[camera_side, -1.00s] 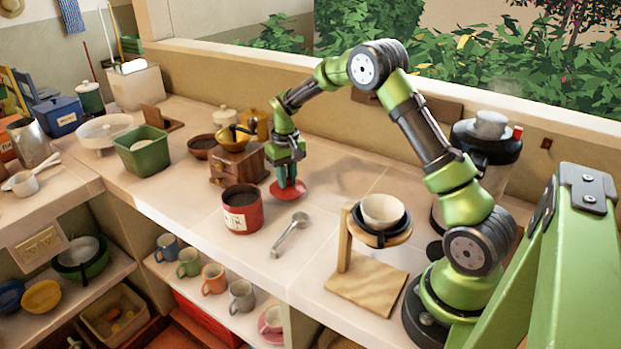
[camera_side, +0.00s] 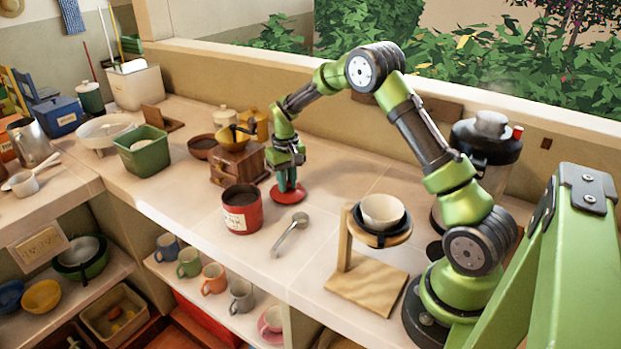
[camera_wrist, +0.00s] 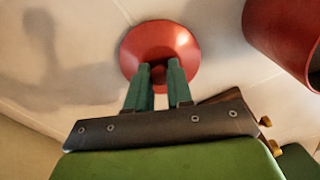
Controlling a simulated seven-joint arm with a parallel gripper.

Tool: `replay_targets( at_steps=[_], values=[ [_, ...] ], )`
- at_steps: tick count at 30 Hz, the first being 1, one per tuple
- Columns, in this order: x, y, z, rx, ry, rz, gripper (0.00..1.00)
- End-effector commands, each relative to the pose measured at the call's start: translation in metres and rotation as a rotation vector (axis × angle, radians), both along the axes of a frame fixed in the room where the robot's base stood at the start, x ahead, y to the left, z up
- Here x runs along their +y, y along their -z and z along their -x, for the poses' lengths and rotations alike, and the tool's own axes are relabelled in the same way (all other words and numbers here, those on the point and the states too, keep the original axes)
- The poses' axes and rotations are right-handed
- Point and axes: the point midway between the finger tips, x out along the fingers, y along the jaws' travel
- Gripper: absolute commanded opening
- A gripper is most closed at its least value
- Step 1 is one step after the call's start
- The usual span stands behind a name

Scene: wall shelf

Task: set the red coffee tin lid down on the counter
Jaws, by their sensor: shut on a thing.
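The red coffee tin lid (camera_side: 288,196) is a round red disc, level and on or just above the counter (camera_side: 345,185); I cannot tell for sure if it touches. My gripper (camera_side: 288,183) points down over the lid, its green fingers shut on the lid's middle. In the wrist view the lid (camera_wrist: 160,45) lies beyond the fingertips (camera_wrist: 159,72), which hide the part they grip. The open red coffee tin (camera_side: 242,210) stands upright to the left of the lid, with dark contents and a pale label. Its side also shows in the wrist view (camera_wrist: 275,35).
A wooden grinder (camera_side: 237,162) stands close behind and left of my gripper. A metal scoop (camera_side: 290,232) lies in front of the lid. A wooden dripper stand (camera_side: 365,285) is at right. The counter between lid and stand is clear.

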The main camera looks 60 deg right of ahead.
Motion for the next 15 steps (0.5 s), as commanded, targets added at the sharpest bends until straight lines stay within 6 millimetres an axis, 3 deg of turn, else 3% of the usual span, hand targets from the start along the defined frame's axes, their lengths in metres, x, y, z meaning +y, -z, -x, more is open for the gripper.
replay_targets(
  at_steps=[6,7,12,15],
  values=[
    [-0.0001,0.0046,0.0,0.0,0.0,0.0,0.0],
    [0.0,0.0042,-0.0001,-0.001,0.0,0.0,0.26],
    [-0.0001,0.004,-0.0001,-0.001,0.0,0.0,0.51],
    [-0.0001,0.004,-0.0001,-0.001,0.0,0.0,0.51]
  ],
)
